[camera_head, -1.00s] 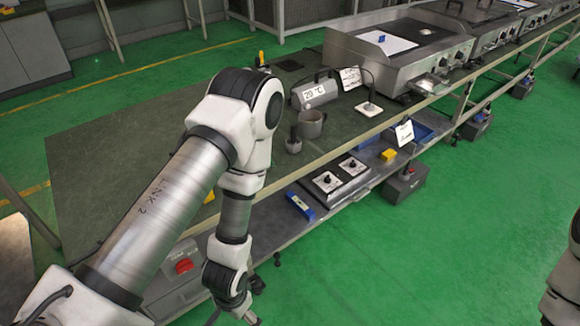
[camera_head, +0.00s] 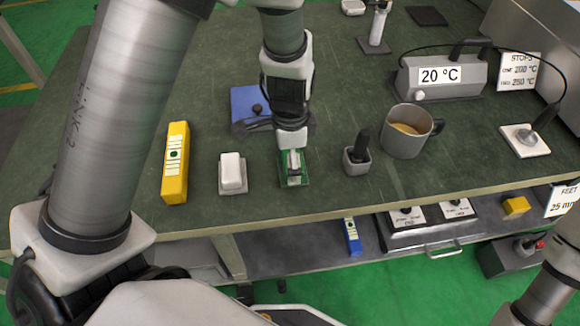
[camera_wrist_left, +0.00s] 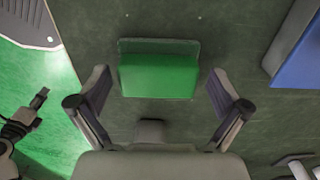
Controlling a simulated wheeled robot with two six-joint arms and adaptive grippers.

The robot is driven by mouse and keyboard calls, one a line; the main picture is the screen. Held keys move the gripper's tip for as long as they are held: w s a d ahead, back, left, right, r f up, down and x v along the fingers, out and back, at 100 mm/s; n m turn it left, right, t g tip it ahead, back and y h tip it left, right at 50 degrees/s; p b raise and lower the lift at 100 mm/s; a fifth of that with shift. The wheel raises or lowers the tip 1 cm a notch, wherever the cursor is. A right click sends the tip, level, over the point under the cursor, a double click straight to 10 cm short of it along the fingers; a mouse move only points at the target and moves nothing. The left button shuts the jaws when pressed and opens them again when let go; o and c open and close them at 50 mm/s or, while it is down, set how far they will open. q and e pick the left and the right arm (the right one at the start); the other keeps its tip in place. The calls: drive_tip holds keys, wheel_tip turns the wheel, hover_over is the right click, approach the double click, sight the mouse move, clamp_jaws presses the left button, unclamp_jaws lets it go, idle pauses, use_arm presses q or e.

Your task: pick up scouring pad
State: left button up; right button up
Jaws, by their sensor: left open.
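The scouring pad is a green block (camera_wrist_left: 158,76), seen from above in the left wrist view, on a slightly wider dark green base on the worktop. In the head view only green parts of the pad (camera_head: 304,170) show around my gripper. My left gripper (camera_wrist_left: 160,88) is open and empty, with one finger on each side of the pad and visible gaps between. In the head view my left gripper (camera_head: 293,160) points down over the pad and partly hides it. My right gripper is out of view.
A yellow block (camera_head: 175,165) and a white block (camera_head: 231,173) lie left of the pad. A dark weight-like object (camera_head: 357,158) and a metal mug (camera_head: 403,138) stand to its right. A blue plate (camera_head: 248,100) lies behind. The table's front edge (camera_head: 330,210) is near.

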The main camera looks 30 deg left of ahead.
use_arm(q)
drive_tip(key=shift+a+f, duration=0.1)
drive_tip(key=shift+f, duration=0.15)
drive_tip(key=shift+w+r, duration=0.1)
drive_tip(key=shift+d, duration=0.3)
drive_tip(key=c, duration=1.1)
wheel_tip(320, 180, up, 10)
drive_tip(key=p, duration=0.3)
drive_tip(key=shift+f, duration=0.25)
drive_tip(key=shift+r, duration=0.25)
